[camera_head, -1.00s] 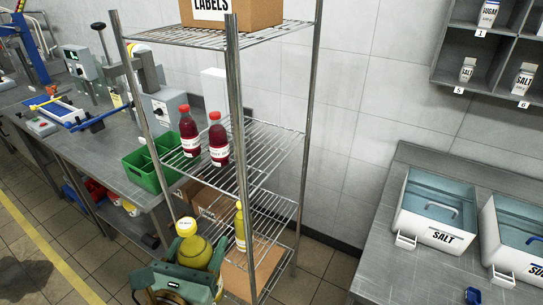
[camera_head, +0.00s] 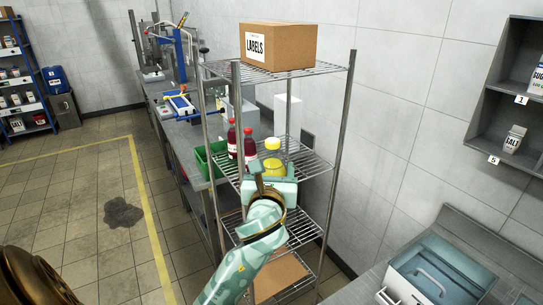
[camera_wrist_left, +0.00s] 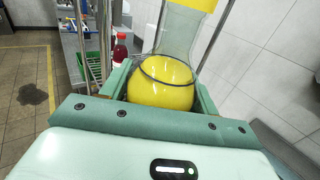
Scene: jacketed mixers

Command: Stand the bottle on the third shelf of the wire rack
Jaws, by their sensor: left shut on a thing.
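The bottle (camera_head: 272,158) has a round body with yellow liquid, a clear neck and a yellow cap. My left gripper (camera_head: 270,183) is shut on it; in the left wrist view the bottle's body (camera_wrist_left: 160,88) sits between the jaws, roughly upright. In the head view the bottle overlaps the shelf with the red bottles; whether it is over the shelf or in front of it I cannot tell. The wire rack (camera_head: 343,120) stands at centre. Its lower shelves (camera_head: 302,228) are partly hidden by my arm. My right gripper is not in view.
Two red bottles (camera_head: 249,146) stand on the rack's upper-middle shelf, left of the held bottle. A LABELS box (camera_head: 290,45) is on the top shelf, cardboard (camera_head: 283,272) on the lowest. A green bin (camera_head: 203,158) is on the left bench.

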